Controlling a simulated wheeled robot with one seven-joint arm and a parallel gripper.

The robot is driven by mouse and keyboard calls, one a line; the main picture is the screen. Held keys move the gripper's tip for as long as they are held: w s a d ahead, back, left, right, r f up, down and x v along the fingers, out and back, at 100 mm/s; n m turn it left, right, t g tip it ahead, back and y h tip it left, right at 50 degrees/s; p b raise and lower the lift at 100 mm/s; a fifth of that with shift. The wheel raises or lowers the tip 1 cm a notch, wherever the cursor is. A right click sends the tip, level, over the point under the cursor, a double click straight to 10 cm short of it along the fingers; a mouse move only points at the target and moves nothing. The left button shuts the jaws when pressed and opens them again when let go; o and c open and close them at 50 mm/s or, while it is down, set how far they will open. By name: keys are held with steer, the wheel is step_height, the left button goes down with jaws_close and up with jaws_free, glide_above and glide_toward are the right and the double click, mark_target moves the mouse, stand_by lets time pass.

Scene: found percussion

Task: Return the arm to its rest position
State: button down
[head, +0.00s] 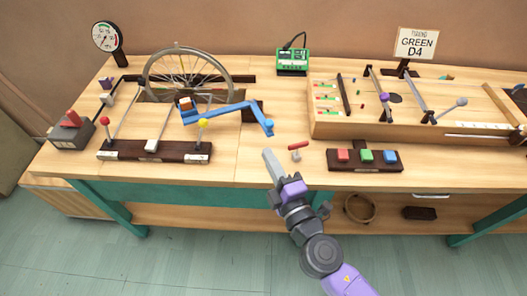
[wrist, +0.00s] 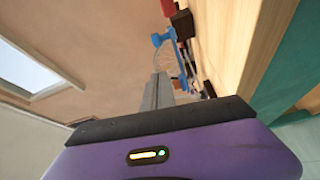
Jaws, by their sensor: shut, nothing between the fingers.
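My gripper (head: 268,155) is at the bench's front edge in the head view, on a purple and grey arm reaching up from the lower right. Its grey fingers are together and hold nothing. The closed fingers (wrist: 158,92) also show in the wrist view, pointing away above the purple wrist body. A small red-handled lever (head: 298,147) stands just right of the fingertips. I cannot tell the exact gap between them.
The wooden bench (head: 70,165) carries a spoked wheel (head: 188,72) with a blue crank (head: 225,112), a lever board (head: 185,152), a button board (head: 390,161) and a long wooden instrument box (head: 350,130). A gauge (head: 106,37) and sign (head: 416,43) stand behind. Floor in front is clear.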

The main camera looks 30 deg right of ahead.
steer(key=shift+s, duration=0.15)
steer(key=shift+a, duration=0.1)
stand_by(0.4)
steer(key=s+a+r+m+g+y, duration=0.1)
steer(key=s+m, duration=0.6)
steer(key=s, duration=0.7)
steer(key=s+a+r+m+g+y+p, duration=0.1)
steer(key=s+m, duration=0.6)
steer(key=s, duration=0.7)
steer(key=shift+s+a+r+g+y, duration=0.35)
steer(key=shift+a+r+g+y, duration=0.4)
steer(key=shift+a, duration=0.25)
